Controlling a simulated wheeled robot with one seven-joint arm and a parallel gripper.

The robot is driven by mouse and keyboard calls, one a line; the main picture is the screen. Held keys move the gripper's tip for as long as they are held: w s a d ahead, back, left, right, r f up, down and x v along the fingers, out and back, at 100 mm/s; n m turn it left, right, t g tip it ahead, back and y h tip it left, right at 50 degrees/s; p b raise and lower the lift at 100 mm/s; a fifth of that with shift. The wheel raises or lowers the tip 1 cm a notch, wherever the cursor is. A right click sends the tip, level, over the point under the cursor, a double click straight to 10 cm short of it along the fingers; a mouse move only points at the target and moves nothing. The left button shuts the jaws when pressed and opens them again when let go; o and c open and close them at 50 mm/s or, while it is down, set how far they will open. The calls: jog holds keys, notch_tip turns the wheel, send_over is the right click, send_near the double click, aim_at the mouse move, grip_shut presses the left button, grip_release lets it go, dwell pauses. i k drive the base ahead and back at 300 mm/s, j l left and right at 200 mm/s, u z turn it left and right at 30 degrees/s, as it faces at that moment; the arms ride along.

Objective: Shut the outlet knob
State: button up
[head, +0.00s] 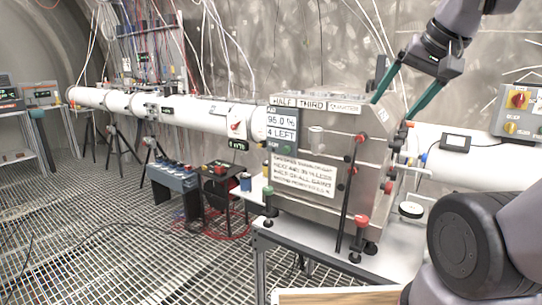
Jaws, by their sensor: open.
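My gripper (393,109) has two green fingers spread apart. It hangs pointing down at the upper right corner of a metal box (312,221), with nothing between the fingers. Whether the fingers touch the box cannot be told. Small knobs show on the box: a red one on a black rod (360,138), a red one lower down (361,220) and orange ones on its right side (388,187). A green-topped knob (270,195) stands at the front left. No readable label shows which is the outlet knob.
The box stands on a grey table (390,262). A white pipe (185,107) runs left from it. A control box (519,110) with red and yellow knobs hangs on the right wall. Blue equipment (172,178) stands on the grated floor (95,215), which is open at left.

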aim_at(402, 136)
jog(key=k+l, duration=0.1)
jog(key=l, duration=0.65)
jog(key=k+l+z, duration=0.15)
jog(key=l, duration=0.6)
